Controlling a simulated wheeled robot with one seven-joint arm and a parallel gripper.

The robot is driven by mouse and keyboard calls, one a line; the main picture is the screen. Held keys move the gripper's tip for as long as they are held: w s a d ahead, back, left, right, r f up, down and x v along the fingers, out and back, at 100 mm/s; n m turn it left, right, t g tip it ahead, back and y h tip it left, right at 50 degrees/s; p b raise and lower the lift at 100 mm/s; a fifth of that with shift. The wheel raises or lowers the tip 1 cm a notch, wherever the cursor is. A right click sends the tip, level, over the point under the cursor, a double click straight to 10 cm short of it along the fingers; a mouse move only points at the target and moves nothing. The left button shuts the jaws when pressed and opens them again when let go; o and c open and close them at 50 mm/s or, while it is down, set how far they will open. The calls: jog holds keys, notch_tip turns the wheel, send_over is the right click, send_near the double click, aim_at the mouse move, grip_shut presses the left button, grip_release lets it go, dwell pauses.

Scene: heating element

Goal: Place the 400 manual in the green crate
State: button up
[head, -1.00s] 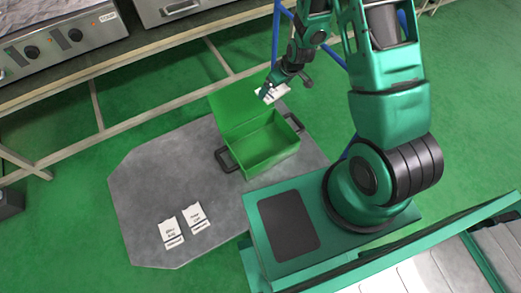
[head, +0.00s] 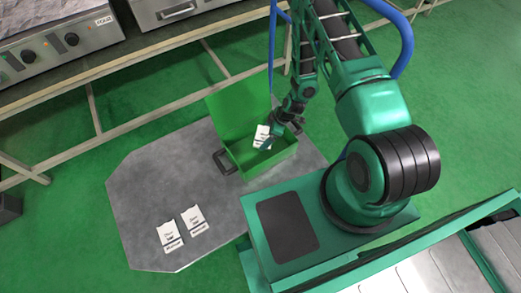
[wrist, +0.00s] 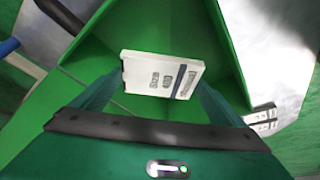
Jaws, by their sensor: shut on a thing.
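The white manual (head: 262,136) is held by my gripper (head: 270,143) over the open green crate (head: 268,169). In the wrist view the manual (wrist: 160,75) sits between the two fingers of my gripper (wrist: 155,92), tilted, with dark print and a dark stripe. The print is too small to read its number for certain. The crate's green walls (wrist: 190,25) surround the manual in the wrist view. The manual appears at or just inside the crate's opening; I cannot tell whether it touches the floor of the crate.
The crate's raised lid (head: 237,112) stands on its far left side, and a dark handle (head: 224,162) sticks out at the left. Two more white manuals (head: 170,235) (head: 193,218) lie on the grey mat (head: 135,215). A workbench with ovens (head: 75,40) runs behind.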

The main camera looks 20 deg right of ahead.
notch_tip(320, 180, down, 10)
jog(key=shift+r, duration=0.25)
dwell(0.3)
jog(key=o, duration=0.7)
jog(key=shift+o, duration=0.5)
jog(key=v, duration=1.2)
jog(key=shift+s, duration=0.1)
